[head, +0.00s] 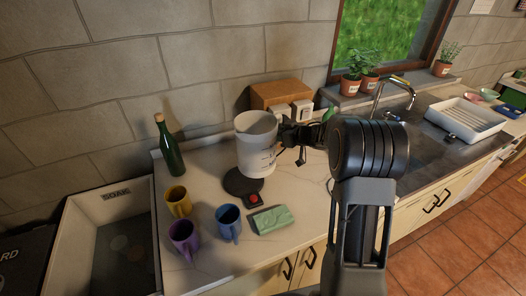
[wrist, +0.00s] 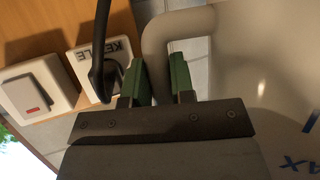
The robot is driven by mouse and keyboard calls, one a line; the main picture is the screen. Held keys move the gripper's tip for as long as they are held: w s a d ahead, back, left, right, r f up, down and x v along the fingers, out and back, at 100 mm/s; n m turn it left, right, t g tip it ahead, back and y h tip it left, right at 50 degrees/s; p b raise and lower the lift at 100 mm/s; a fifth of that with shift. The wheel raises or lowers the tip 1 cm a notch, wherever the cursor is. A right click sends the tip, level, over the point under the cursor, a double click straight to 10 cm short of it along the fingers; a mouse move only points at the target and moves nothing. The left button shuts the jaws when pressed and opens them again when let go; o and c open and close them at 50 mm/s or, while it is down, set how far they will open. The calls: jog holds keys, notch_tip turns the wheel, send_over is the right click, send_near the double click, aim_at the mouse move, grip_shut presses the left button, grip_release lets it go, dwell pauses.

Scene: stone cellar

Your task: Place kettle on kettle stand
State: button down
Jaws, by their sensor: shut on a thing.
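The white kettle (head: 256,150) is upright, its open top facing up, over the back right part of the dark round kettle stand (head: 238,185). From this angle I cannot tell whether its bottom touches the stand. The stand has a red switch (head: 253,198) at its front. My gripper (head: 290,137) reaches in from the right and is shut on the kettle's handle. In the wrist view, the green-padded fingers of my gripper (wrist: 157,84) sit on either side of the pale curved handle (wrist: 165,30), and the kettle body (wrist: 260,70) fills the right side.
A green bottle (head: 169,148) is at left. A wooden box (head: 281,93) with sockets stands behind; a KETTLE-labelled plug (wrist: 98,66) has a black cord.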

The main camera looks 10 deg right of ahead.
jog(key=w+a+f, duration=0.3)
jog(key=a+f, duration=0.2)
jog(key=f, duration=0.4)
jog(key=shift+f, duration=0.15)
jog(key=shift+a+f, duration=0.1)
jog(key=shift+f, duration=0.1)
jog(key=c, duration=1)
grip_release()
